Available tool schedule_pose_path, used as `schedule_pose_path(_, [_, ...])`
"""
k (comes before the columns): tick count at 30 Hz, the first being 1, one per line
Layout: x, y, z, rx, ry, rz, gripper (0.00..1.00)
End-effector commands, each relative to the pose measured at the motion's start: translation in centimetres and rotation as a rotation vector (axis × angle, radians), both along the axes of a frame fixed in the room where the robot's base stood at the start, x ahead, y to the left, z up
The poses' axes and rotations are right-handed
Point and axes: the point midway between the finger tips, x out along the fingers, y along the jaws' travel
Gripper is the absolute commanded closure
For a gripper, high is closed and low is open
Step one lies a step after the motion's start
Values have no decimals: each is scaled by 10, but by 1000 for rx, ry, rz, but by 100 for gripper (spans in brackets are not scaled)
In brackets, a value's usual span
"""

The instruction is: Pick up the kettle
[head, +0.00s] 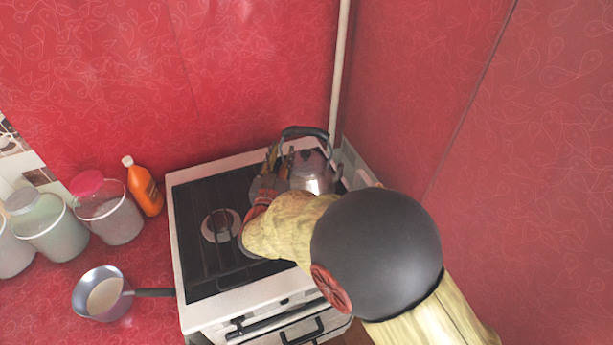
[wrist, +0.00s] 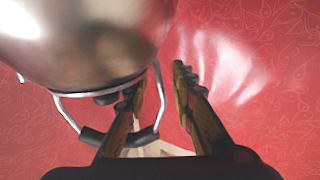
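The metal kettle (head: 312,180) stands at the back right of the stove top, its dark handle (head: 305,131) raised above it. My gripper (head: 279,158) is at the kettle's left side, just below the handle; my arm hides part of the kettle's lower front. In the wrist view, the kettle's body (wrist: 85,40) fills the top left. My gripper (wrist: 166,68) is open, its two fingers apart. One side wire of the handle appears between the fingers, close to the left one. Whether it touches is unclear.
The stove (head: 190,262) stands against the red back wall, with a pale pipe (head: 339,70) behind the kettle. On the left counter are a saucepan (head: 88,278), an orange bottle (head: 145,188) and several jars, including one with a pink lid (head: 87,184). The stove's left side is clear.

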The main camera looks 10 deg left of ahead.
Motion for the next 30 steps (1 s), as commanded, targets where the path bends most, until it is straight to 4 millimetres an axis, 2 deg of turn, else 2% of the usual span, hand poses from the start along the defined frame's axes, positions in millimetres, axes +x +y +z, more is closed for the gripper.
schedule_pose_path(3, [0, 0, 1, 0, 0, 0, 75])
schedule_pose_path(16, [-1, 0, 0, 0, 0, 0, 100])
schedule_pose_path(30, [-1, 0, 0, 1, 0, 0, 100])
